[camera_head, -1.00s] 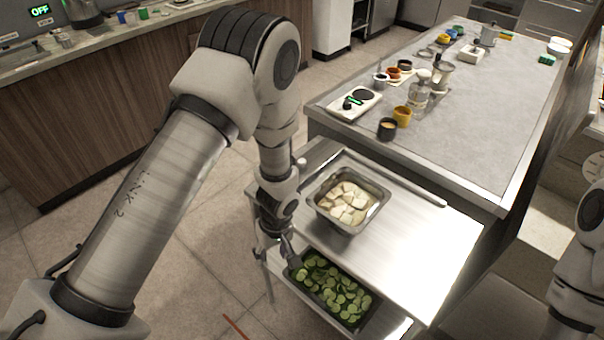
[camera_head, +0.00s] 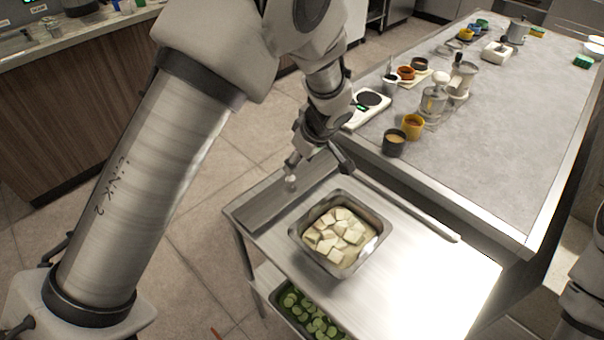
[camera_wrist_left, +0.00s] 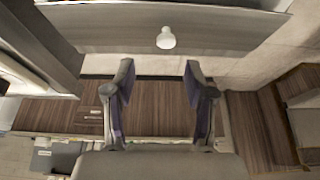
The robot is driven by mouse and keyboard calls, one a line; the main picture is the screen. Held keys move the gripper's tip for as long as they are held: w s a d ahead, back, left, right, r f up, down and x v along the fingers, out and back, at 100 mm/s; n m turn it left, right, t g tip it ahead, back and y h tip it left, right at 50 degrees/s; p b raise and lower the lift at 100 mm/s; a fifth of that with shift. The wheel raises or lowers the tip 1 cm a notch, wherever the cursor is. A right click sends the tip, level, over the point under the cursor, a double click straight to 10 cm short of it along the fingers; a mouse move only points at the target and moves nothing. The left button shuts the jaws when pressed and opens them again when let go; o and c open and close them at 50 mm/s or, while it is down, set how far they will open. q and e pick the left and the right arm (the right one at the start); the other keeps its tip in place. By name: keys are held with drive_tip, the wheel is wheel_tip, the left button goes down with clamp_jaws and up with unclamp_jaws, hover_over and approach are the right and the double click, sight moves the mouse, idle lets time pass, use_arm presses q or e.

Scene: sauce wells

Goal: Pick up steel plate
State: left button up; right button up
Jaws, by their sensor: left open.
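I cannot make out a flat steel plate for certain. A deep rectangular steel pan (camera_head: 366,258) with pale cubes stands on the steel cart top (camera_head: 440,285). My left gripper (camera_head: 318,170) is open and empty above the back left part of the cart, behind the pan and apart from it. In the left wrist view its two fingers (camera_wrist_left: 160,105) are spread with nothing between them. Beyond them a small white knob-like thing (camera_wrist_left: 166,38) shows against a grey metal surface. My right gripper is out of view; only part of that arm shows at the right edge.
A tray of cucumber slices (camera_head: 305,312) sits on the cart's lower shelf, partly hidden. The grey counter (camera_head: 490,150) behind holds a black cup (camera_head: 394,146), a yellow cup (camera_head: 413,127), a scale (camera_head: 368,108) and jars. The cart top right of the pan is clear.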

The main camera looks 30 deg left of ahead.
sight(292, 178)
use_arm(q)
drive_tip(key=f, duration=0.1)
drive_tip(key=s+a+f, duration=0.1)
drive_tip(key=shift+f+p, duration=0.35)
drive_tip(key=x, duration=0.4)
drive_tip(key=shift+w+d+f, duration=0.15)
drive_tip(key=shift+w+f, duration=0.05)
drive_tip(key=shift+w, duration=0.1)
drive_tip(key=shift+s+r, duration=0.1)
drive_tip(key=shift+s, duration=0.1)
drive_tip(key=c, duration=0.4)
clamp_jaws()
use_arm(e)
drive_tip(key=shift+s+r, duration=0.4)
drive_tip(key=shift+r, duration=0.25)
